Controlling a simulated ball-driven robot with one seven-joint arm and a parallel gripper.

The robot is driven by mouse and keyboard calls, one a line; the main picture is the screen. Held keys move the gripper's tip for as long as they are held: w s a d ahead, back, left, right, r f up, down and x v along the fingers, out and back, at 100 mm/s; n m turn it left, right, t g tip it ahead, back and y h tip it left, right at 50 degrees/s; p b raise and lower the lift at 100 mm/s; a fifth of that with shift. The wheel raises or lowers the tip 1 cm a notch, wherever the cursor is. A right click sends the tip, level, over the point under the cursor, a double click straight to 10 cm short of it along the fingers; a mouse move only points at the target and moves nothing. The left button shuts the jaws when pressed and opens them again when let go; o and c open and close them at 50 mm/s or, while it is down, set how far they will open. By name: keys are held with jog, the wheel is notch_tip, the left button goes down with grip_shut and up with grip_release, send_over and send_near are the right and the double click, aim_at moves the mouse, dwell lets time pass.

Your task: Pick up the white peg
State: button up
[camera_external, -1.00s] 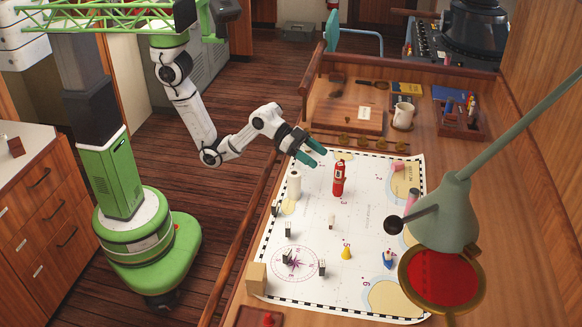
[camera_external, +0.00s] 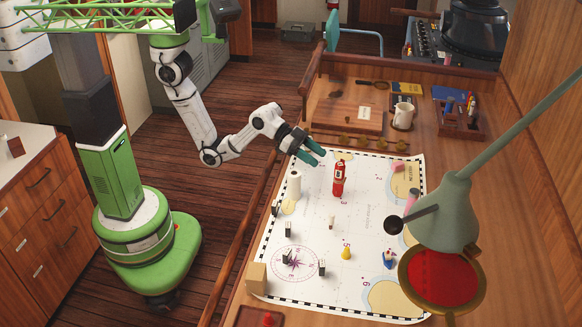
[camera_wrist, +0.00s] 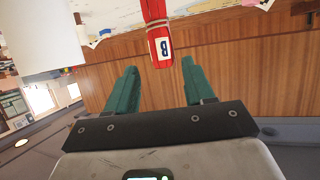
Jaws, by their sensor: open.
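A small pale peg (camera_external: 332,222) stands near the middle of the chart in the external view. A larger white cylinder (camera_external: 294,184) stands upright at the chart's left edge. I cannot tell for sure which of them is the white peg. A big white cylinder (camera_wrist: 38,35) also fills the upper left of the wrist view. My gripper (camera_external: 314,157) is open and empty above the chart's far left edge, apart from both. Its teal fingers (camera_wrist: 158,70) are spread in the wrist view, with nothing between them.
A red extinguisher-shaped piece (camera_external: 339,179) stands close to my gripper and shows ahead of the fingers in the wrist view (camera_wrist: 158,35). A yellow cone (camera_external: 346,254) and several small pieces stand on the chart (camera_external: 310,205). A green lamp (camera_external: 452,215) overhangs the right side.

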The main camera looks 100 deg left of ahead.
notch_tip(320, 180, up, 6)
jog(key=m+g, duration=0.6)
jog(key=g, duration=0.4)
send_over(331, 220)
jog(key=s+a, duration=0.2)
jog(key=a, duration=0.2)
notch_tip(331, 220, down, 5)
jog(key=shift+y, duration=0.3)
jog(key=x, duration=0.6)
jog(key=shift+s+a, duration=0.1)
jog(key=shift+s, duration=0.1)
jog(key=shift+s+p+x, duration=0.1)
jog(key=shift+p+x, duration=0.2)
jog(key=shift+x, duration=1)
jog(key=shift+s+p+x, duration=0.15)
jog(key=shift+p+x, duration=0.1)
jog(key=shift+x, duration=1.1)
